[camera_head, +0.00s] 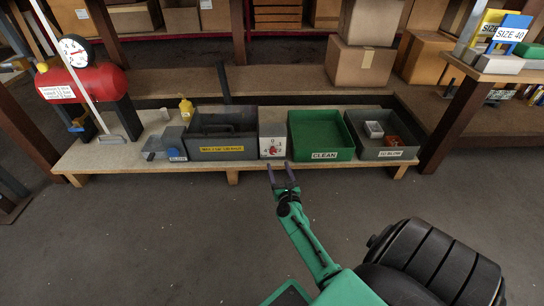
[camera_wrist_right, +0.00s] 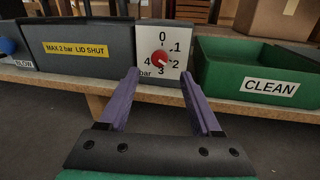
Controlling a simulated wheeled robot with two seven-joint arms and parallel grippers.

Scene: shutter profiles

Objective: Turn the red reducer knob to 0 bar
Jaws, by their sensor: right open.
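The red reducer knob (camera_wrist_right: 159,57) sits on a white dial plate (camera_wrist_right: 173,42) marked 0 at the top, then 1, 2, 3 and 4 bar clockwise. A pale mark on the knob seems to point to the lower right, around 2 to 3; it is too small to be sure. In the head view the dial plate (camera_head: 272,140) stands between the grey lidded box and the green crate. My right gripper (camera_head: 281,165) is open and empty in front of the plate, its purple fingers pointing at it. In the wrist view the knob shows between the fingertips, apparently beyond them. My left gripper is out of view.
The low wooden bench (camera_head: 100,160) also holds a grey box (camera_head: 221,151) labelled MAX 2 bar LID SHUT, a green CLEAN crate (camera_head: 322,140), a grey bin (camera_head: 385,153), a yellow bottle (camera_head: 186,108) and a red tank (camera_head: 85,84) with a gauge (camera_head: 74,51). The floor in front is clear.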

